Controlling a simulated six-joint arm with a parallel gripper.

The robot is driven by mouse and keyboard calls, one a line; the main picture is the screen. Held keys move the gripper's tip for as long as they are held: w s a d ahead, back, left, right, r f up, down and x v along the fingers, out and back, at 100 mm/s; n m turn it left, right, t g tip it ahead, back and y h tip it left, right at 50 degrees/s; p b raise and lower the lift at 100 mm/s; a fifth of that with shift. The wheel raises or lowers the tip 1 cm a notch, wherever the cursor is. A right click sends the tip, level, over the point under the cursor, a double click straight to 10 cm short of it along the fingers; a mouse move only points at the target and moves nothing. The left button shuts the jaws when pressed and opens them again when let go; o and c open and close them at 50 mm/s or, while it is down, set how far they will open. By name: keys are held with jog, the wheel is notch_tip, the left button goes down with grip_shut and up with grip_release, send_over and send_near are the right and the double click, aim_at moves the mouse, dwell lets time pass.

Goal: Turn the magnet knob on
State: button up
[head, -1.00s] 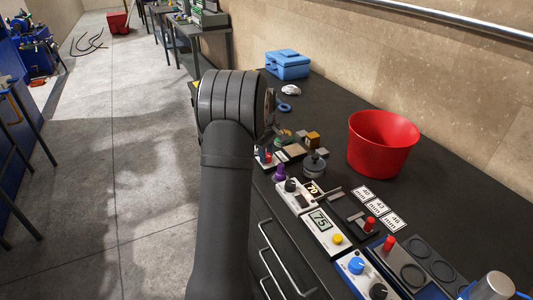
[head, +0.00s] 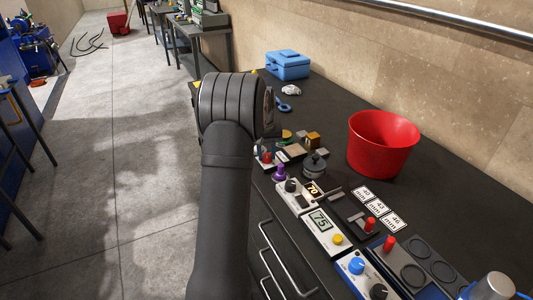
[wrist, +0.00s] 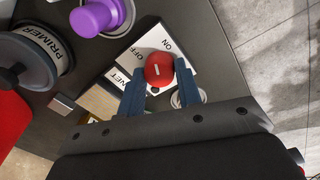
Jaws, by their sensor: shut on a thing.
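The magnet knob (wrist: 159,70) is red with a short white mark. It sits on a white panel (wrist: 171,42) lettered ON and OFF, with the letters "NET" partly showing beside it. In the wrist view my gripper (wrist: 160,75) has its two blue-grey fingers on either side of the knob, shut on it. The white mark lies on the side of the knob towards my gripper's body. In the head view the red knob (head: 266,157) shows just right of my arm, and my fingers are hidden there.
A purple knob (wrist: 95,17) and a round part lettered PRIMER (wrist: 45,45) are close by on the left. A red bucket (head: 382,145), a blue box (head: 288,64) and panels with dials stand on the dark bench. Bare floor lies left of it.

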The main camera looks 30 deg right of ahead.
aim_at(264, 154)
jog(key=m, duration=0.6)
jog(key=shift+w+r+m, duration=0.1)
jog(key=shift+m, duration=0.2)
dwell(0.4)
jog(key=o, duration=1)
jog(key=shift+c, duration=0.2)
notch_tip(264, 154, up, 17)
jog(key=shift+w+a+r, duration=0.2)
jog(key=shift+w+a, duration=0.05)
jog(key=shift+w, duration=0.15)
jog(key=shift+f, duration=0.1)
jog(key=f, duration=1.1)
jog(key=s+f, duration=0.1)
jog(key=f, duration=0.5)
jog(key=shift+d+f, duration=0.2)
jog(key=shift+d, duration=0.1)
